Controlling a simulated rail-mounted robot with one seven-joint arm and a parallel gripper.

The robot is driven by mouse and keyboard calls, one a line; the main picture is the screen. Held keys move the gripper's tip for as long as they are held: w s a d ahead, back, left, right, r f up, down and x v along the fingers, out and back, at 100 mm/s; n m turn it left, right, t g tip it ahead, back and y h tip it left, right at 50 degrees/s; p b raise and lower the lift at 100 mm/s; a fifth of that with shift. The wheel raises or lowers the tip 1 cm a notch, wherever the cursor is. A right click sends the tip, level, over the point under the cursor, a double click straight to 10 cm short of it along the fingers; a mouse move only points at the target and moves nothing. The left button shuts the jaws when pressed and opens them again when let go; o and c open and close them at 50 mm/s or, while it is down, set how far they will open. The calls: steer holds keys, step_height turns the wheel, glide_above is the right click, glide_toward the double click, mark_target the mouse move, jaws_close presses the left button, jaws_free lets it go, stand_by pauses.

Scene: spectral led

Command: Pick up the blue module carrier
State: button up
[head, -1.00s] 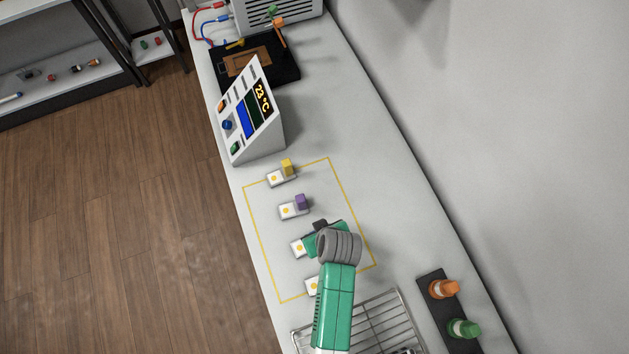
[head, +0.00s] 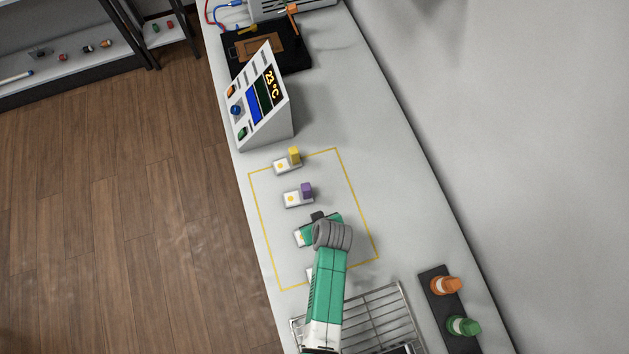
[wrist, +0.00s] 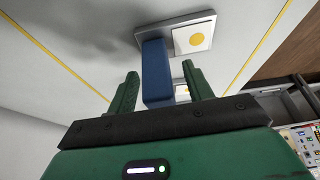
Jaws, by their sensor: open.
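The blue module carrier shows in the wrist view as an upright blue block (wrist: 156,70) on a white plate (wrist: 194,37) with a yellow disc. My gripper (wrist: 160,88) is open, with one green finger on each side of the blue block's near end. I see no clear contact with either finger. In the head view my gripper (head: 318,228) is over the third plate (head: 298,238) of the row, and the blue block is hidden beneath it.
A yellow-block carrier (head: 287,163) and a purple-block carrier (head: 298,197) lie farther up the yellow-outlined area. Another plate (head: 310,273) is partly hidden by my arm. A wire rack (head: 378,318), a dark strip with orange and green knobs (head: 445,300), and a display console (head: 265,100) stand around.

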jaws_close()
steer(key=shift+r, duration=0.1)
step_height(320, 180, up, 10)
steer(key=shift+f+p, duration=0.1)
steer(key=shift+p, duration=0.5)
